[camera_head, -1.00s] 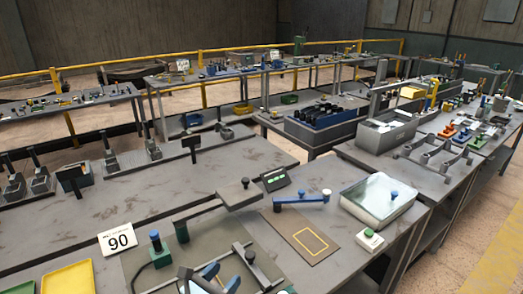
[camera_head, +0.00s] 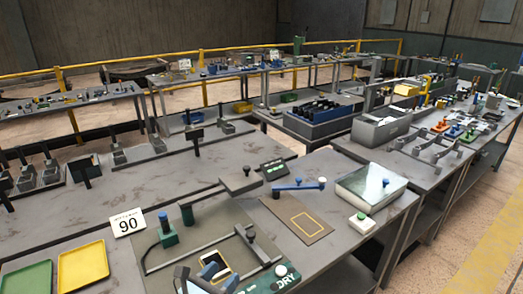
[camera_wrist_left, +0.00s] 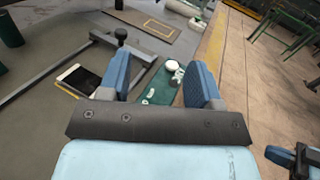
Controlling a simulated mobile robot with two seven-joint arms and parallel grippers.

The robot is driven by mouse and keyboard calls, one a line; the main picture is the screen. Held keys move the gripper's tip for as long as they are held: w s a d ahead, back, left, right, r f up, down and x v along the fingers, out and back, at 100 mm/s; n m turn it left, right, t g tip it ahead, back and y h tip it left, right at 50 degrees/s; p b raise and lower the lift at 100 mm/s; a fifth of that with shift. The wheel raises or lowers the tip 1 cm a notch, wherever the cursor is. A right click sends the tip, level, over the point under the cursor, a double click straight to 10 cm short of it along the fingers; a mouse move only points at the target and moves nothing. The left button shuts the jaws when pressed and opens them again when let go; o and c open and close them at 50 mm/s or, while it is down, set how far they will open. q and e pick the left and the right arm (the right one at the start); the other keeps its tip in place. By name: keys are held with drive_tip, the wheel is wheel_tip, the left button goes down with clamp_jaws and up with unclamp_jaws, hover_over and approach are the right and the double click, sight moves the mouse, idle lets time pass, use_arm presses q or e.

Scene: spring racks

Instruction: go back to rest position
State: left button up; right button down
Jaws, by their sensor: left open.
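My left gripper (camera_head: 207,276) shows at the bottom edge of the head view, over the front of the near bench. In the left wrist view its two blue fingers stand wide apart (camera_wrist_left: 159,82), with nothing between them. It is open and empty. At the lower right of the left wrist view, a dark part with blue pads looks like my right gripper (camera_wrist_left: 292,158). It is cut off by the frame edge, and its jaws are unclear.
Floor is open right of the bench.

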use_arm(q)
drive_tip(key=s+a+f+n+g+y, duration=0.15)
drive_tip(key=s+a+n+y, duration=0.4)
drive_tip(key=n, duration=0.75)
drive_tip(key=s+a+f+n+g+y, duration=0.15)
drive_tip(key=s+a+n+y, duration=0.35)
drive_tip(key=n, duration=0.9)
drive_tip(key=s+a+f+n+g+h, duration=0.1)
drive_tip(key=s+a+n+g, duration=0.25)
drive_tip(key=s+n, duration=0.35)
drive_tip(key=s+a+n+g, duration=0.3)
drive_tip(key=s+n+g, duration=0.25)
drive_tip(key=s, duration=0.45)
drive_tip(key=w+d+f+t+h+b, duration=0.1)
drive_tip(key=w+d+f+t+b, duration=0.2)
drive_tip(key=f, duration=0.5)
drive_tip(key=w+d+f+t+h+b, duration=0.1)
drive_tip(key=w+d+f+t+b, duration=0.1)
drive_tip(key=f+b, duration=0.35)
drive_tip(key=w+d+f+t+h+b, duration=0.1)
drive_tip(key=w+d+f+t+b, duration=0.15)
drive_tip(key=f, duration=0.75)
wheel_tip(320, 180, up, 12)
drive_tip(key=p, duration=1.3)
drive_tip(key=shift+s+a+r+m+p, duration=0.15)
drive_tip(key=shift+s+a+m+p, duration=0.2)
drive_tip(key=shift+m, duration=0.1)
